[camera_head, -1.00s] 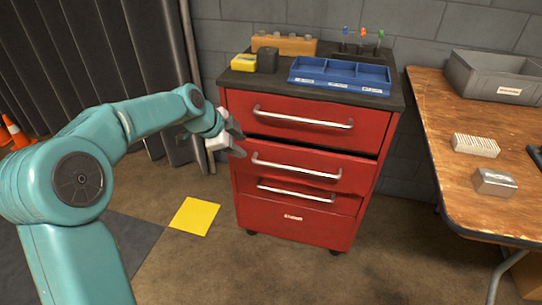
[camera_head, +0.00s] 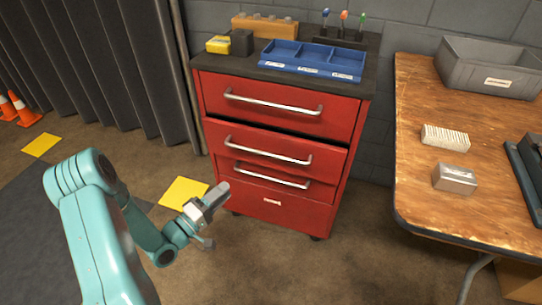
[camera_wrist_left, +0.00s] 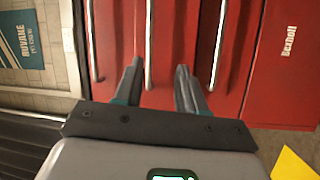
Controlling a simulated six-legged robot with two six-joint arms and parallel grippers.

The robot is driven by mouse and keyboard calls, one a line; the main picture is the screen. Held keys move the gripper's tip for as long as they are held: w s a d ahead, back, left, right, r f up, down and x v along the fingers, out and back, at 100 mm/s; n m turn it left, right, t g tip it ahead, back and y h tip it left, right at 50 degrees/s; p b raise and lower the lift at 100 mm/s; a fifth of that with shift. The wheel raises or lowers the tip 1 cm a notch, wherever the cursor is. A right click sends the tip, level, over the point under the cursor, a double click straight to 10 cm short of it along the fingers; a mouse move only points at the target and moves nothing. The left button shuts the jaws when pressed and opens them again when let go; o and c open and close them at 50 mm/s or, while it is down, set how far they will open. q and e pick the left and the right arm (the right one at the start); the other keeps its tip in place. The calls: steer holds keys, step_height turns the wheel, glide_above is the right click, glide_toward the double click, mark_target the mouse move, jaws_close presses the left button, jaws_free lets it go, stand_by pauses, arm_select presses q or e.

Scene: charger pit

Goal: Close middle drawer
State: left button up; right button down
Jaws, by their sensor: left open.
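The middle drawer (camera_head: 270,141) of the red cabinet sticks out a little past the drawers above and below, with a dark gap along its top edge. Its silver bar handle (camera_head: 268,150) runs across the front. In the left wrist view the middle drawer (camera_wrist_left: 170,40) appears sideways, its handle (camera_wrist_left: 149,45) running between my fingers. My left gripper (camera_head: 220,215) is open and empty, in front of the cabinet's lower left part, fingers facing it. It also shows in the left wrist view (camera_wrist_left: 157,82). I cannot tell whether it touches anything. My right gripper is not in view.
A blue divided tray (camera_head: 312,60), a yellow box (camera_head: 218,45) and a tool holder stand on the cabinet top. A wooden table (camera_head: 430,190) with a grey bin (camera_head: 490,65) is at the right. Floor in front of the cabinet is clear.

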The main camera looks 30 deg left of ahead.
arm_select(q)
steer(key=n, duration=0.1)
step_height(320, 180, up, 4)
steer(key=b, duration=0.3)
glide_above(261, 157)
steer(key=s+d, duration=0.3)
steer(key=s, duration=0.1)
steer(key=shift+s+d+f+t, duration=0.1)
steer(key=shift+s+t, duration=0.1)
steer(key=shift+t, duration=0.1)
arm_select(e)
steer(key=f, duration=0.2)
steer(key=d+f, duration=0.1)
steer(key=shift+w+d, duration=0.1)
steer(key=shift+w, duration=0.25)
arm_select(q)
steer(key=shift+c, duration=0.3)
jaws_close()
